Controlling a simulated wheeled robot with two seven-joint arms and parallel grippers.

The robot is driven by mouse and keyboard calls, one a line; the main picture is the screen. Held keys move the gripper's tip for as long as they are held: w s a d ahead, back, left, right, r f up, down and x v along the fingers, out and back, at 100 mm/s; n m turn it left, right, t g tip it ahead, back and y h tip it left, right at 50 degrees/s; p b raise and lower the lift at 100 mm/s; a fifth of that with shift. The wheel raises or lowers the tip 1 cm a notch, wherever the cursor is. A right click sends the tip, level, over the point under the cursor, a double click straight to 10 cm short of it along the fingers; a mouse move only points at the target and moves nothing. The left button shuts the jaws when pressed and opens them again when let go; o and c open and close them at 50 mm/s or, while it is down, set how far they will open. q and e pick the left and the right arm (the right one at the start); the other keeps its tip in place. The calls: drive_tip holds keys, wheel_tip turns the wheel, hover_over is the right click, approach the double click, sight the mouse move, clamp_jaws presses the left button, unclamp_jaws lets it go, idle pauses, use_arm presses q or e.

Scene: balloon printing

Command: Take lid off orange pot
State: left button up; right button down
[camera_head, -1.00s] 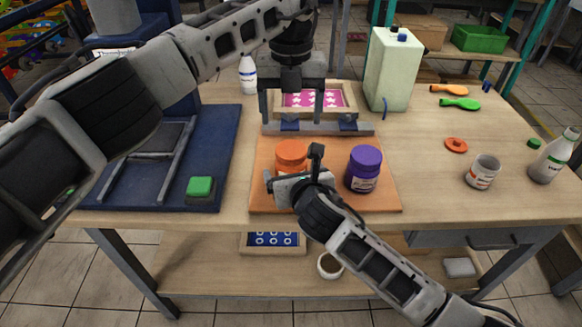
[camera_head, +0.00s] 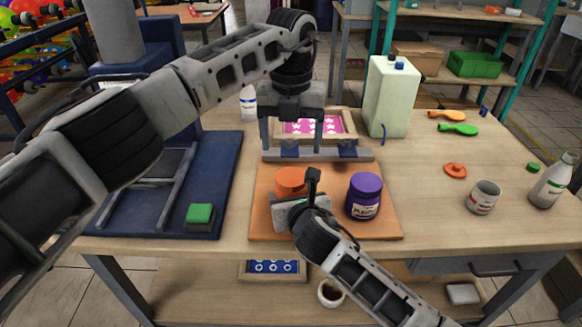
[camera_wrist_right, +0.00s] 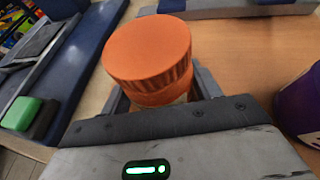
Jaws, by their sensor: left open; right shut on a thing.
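The orange pot (camera_head: 291,180) stands on an orange-brown board, with its round ridged orange lid on top. In the right wrist view the lid (camera_wrist_right: 148,50) fills the upper middle, with orange and a bit of pale label below it. My right gripper (camera_wrist_right: 160,92) has a finger on each side of the pot, just below the lid. In the head view my right gripper (camera_head: 298,208) hides the pot's lower part.
A purple pot (camera_head: 364,196) stands close to the right on the same board (camera_head: 380,224). A blue mat (camera_head: 222,170) with a green block (camera_head: 200,213) lies left. A pale canister (camera_head: 391,95) stands behind. A grey cup (camera_head: 483,197) and white bottle (camera_head: 552,181) are at right.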

sight(291, 176)
use_arm(q)
drive_tip(key=m, duration=0.6)
drive_tip(key=shift+m, duration=0.3)
drive_tip(key=m, duration=1.4)
drive_tip(key=shift+m, duration=0.4)
drive_tip(key=m, duration=0.8)
drive_tip(key=shift+f+m, duration=0.1)
drive_tip(key=shift+m, duration=0.3)
drive_tip(key=shift+f, duration=3.9)
